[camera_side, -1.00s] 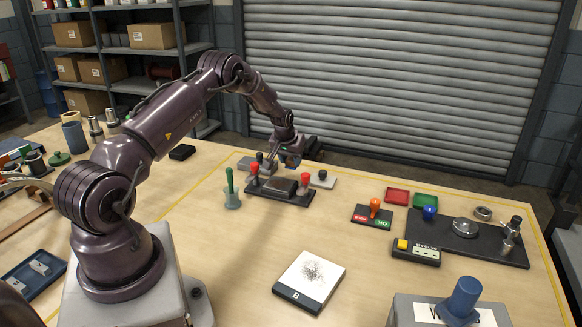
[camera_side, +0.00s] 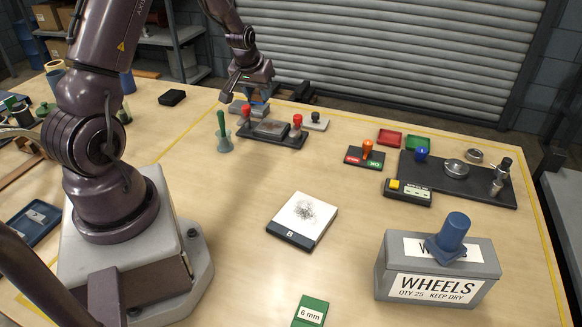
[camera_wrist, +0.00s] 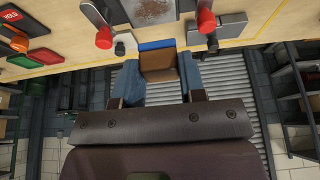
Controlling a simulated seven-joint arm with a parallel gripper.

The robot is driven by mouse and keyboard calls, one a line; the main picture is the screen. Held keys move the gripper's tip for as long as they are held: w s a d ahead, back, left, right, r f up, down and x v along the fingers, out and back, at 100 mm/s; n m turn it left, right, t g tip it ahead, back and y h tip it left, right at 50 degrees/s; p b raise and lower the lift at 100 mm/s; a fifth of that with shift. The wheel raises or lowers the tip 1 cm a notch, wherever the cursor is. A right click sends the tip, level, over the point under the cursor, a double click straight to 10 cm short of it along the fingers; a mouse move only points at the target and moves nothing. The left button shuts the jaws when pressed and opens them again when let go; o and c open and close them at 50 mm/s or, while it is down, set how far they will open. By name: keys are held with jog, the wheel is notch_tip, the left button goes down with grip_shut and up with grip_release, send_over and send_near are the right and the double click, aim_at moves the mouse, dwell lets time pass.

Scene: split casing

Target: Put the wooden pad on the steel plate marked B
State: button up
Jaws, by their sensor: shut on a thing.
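My gripper (camera_side: 250,92) is at the back of the table, behind the dark fixture with red knobs. In the wrist view its two fingers (camera_wrist: 160,84) are shut on the wooden pad (camera_wrist: 159,67), a brown block with a blue strip along its far edge. In the side view the pad (camera_side: 260,108) is small and partly hidden, and I cannot tell its height above the table. The steel plate marked B (camera_side: 291,235) lies flat at the table's middle front. It has a pale top with a dark scatter of fine marks and a dark front edge lettered B.
The dark fixture (camera_side: 285,140) with red knobs stands between my gripper and the plate. A green-handled tool (camera_side: 222,133) stands left of it. A grey WHEELS box (camera_side: 438,288) and a green 6 mm block (camera_side: 311,311) are near the front. The table around the plate is clear.

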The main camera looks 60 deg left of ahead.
jog(key=d+f+m+t+h, duration=0.1)
jog(key=d+f+m, duration=0.15)
jog(key=d, duration=0.35)
jog(key=d+f+m+h, duration=0.1)
jog(key=d+m, duration=0.2)
jog(key=d, duration=0.4)
jog(key=m+g+h, duration=0.1)
jog(key=m+h, duration=0.4)
jog(key=m, duration=0.8)
send_over(306, 218)
jog(key=s+a, duration=0.1)
jog(key=shift+n+y, duration=0.25)
jog(key=shift+y, duration=0.05)
jog(key=shift+s+f, duration=0.1)
jog(key=shift+f, duration=3.7)
jog(key=shift+f, duration=0.15)
jog(key=o, duration=0.9)
